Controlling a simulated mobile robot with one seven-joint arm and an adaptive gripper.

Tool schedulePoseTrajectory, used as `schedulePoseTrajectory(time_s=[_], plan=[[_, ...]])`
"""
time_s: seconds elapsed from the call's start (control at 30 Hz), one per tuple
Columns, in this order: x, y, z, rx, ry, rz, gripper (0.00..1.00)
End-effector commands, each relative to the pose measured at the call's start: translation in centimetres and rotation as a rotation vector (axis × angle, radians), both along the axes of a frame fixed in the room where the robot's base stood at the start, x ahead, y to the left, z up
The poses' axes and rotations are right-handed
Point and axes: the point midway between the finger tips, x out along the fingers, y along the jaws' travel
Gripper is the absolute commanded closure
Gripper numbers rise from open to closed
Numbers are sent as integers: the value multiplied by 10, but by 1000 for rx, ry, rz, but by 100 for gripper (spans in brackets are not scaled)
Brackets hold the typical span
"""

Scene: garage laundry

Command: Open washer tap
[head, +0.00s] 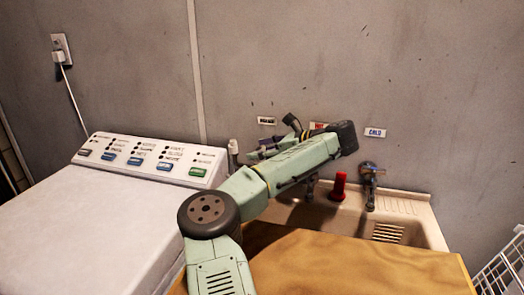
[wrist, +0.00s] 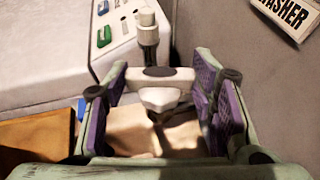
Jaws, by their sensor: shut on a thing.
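The washer tap (wrist: 162,98) is pale grey, with a wide handle and an upright fitting behind it, in the middle of the wrist view. My gripper (wrist: 160,76) has its purple-padded fingers either side of the handle and is shut on it. In the head view my gripper (head: 262,152) is by the wall, below the small washer label (head: 266,121). A pale upright fitting (head: 234,150) shows just left of it there. My arm and gripper hide most of the tap in the head view. The washer label (wrist: 288,16) also shows in the wrist view.
A white washing machine (head: 85,215) stands at left. A sink (head: 430,228) with a cold tap (head: 370,178) and a red object (head: 340,186) lies at right. A wooden top (head: 370,275) is in front. A wire rack (head: 503,270) stands at far right.

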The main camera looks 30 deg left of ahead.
Motion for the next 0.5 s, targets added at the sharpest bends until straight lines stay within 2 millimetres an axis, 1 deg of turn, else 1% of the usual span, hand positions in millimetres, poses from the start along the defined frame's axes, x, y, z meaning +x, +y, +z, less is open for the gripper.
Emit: schedulePoseTrajectory(time_s=[0.03,0.33,0.5], plan=[[0,1,0,1,-1,1,48],[0,1,0,0,0,0,28],[0,0,0,0,0,0,28]])
